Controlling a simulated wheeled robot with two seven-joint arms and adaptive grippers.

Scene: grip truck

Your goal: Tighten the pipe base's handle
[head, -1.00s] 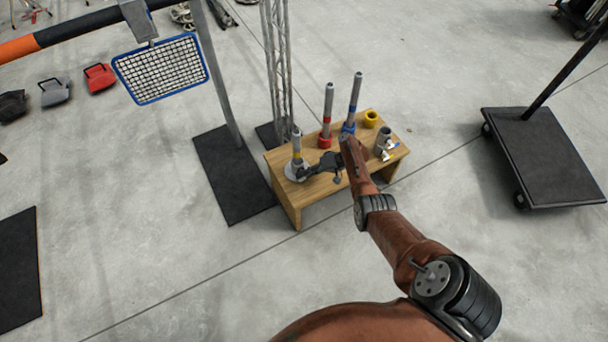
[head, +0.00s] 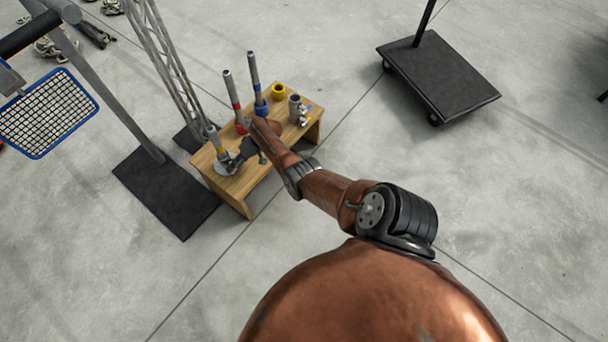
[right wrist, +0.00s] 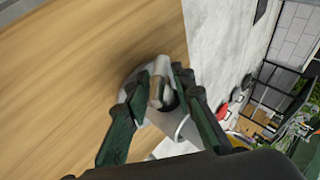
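The pipe base (head: 222,168) is a round grey foot at the left end of a wooden bench (head: 240,190). My right gripper (head: 238,158) reaches in from the right, close beside this base. In the right wrist view, the green-black fingers of my right gripper (right wrist: 160,88) flank a small pale handle (right wrist: 160,80) on the base; whether they press on it is unclear. Part of the base is hidden behind the fingers. My left gripper is out of view.
A red-based pipe (head: 236,105) and a blue-based pipe (head: 256,85) stand on the bench. A yellow ring (head: 278,91) and a grey base (head: 295,108) sit at its right end. A truss (head: 165,65) rises behind the bench. A black cart (head: 440,75) stands at upper right.

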